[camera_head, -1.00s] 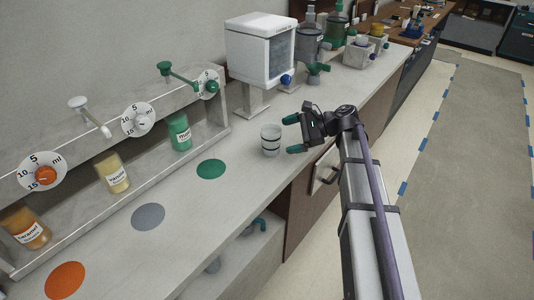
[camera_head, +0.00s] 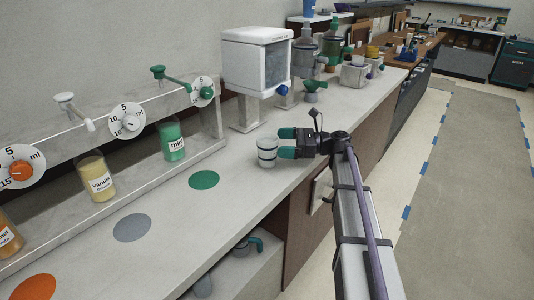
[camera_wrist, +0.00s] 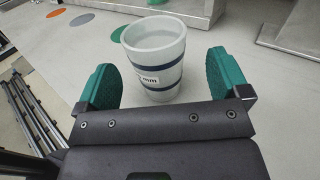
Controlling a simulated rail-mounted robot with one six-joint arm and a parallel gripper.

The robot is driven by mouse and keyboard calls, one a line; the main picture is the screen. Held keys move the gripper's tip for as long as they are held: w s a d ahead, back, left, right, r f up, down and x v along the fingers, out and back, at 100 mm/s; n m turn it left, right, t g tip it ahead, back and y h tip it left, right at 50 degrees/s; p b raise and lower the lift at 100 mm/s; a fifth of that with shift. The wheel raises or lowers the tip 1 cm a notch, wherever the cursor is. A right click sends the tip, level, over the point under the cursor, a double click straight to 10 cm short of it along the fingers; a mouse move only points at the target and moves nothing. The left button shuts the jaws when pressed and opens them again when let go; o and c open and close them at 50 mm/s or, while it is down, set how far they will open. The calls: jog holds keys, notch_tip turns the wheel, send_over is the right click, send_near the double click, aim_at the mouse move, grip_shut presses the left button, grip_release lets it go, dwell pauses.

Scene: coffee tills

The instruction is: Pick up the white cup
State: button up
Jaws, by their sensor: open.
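The white cup (camera_head: 267,152) stands upright on the grey counter, beyond the green disc and in front of the white machine. It has dark bands and a label with dark lettering, which shows in the wrist view (camera_wrist: 155,62). My gripper (camera_head: 284,143) is open with green fingertips and sits just right of the cup in the head view. In the wrist view, the cup stands between and slightly ahead of my two green fingers (camera_wrist: 165,85), with a gap visible on each side. The cup looks empty.
A white machine (camera_head: 257,60) stands behind the cup. Vanilla (camera_head: 97,178) and mint (camera_head: 172,140) containers sit in the rack at left. Green (camera_head: 204,180), grey (camera_head: 132,228) and orange (camera_head: 34,288) discs mark the clear counter.

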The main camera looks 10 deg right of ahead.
aim_at(267, 151)
jog(key=x, duration=0.5)
jog(key=shift+s+a, duration=0.15)
jog(key=shift+a, duration=0.05)
jog(key=c, duration=1)
